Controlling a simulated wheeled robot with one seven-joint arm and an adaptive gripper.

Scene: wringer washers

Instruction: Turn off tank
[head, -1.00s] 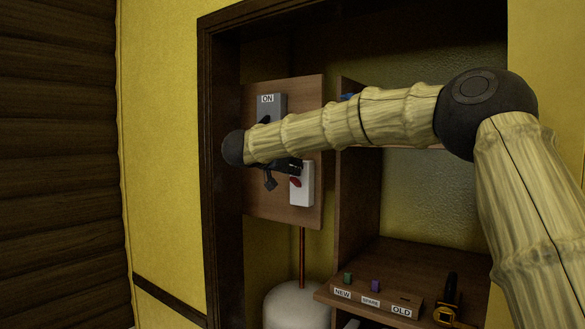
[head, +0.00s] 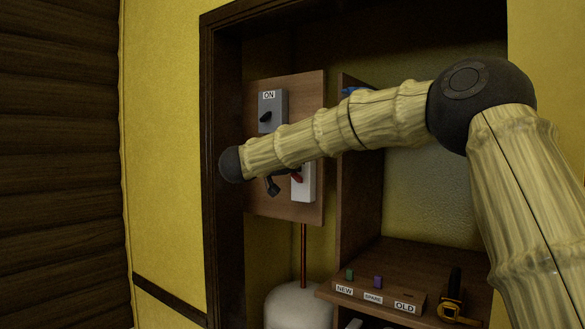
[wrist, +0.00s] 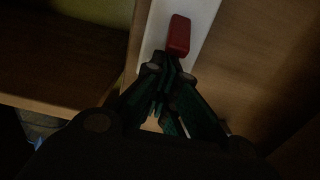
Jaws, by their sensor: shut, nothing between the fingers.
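A white switch box (head: 308,186) with a red switch (head: 297,178) is on a wooden board. The arm hides its upper part. In the wrist view, the red switch (wrist: 179,36) stands out from the white box (wrist: 207,12). My gripper (wrist: 168,62) is shut and empty, its fingertips close below the red switch; I cannot tell if they touch. In the head view my arm mostly hides the gripper. The white tank (head: 298,308) stands below the board, with a copper pipe (head: 303,255) rising from it.
A grey box (head: 280,101) labelled ON, with a black knob (head: 266,117), is above on the board (head: 314,100). A dark frame (head: 212,200) edges the alcove at left. Wooden shelves (head: 400,255) stand at right, with a labelled block (head: 375,292) and a yellow-black tool (head: 452,308).

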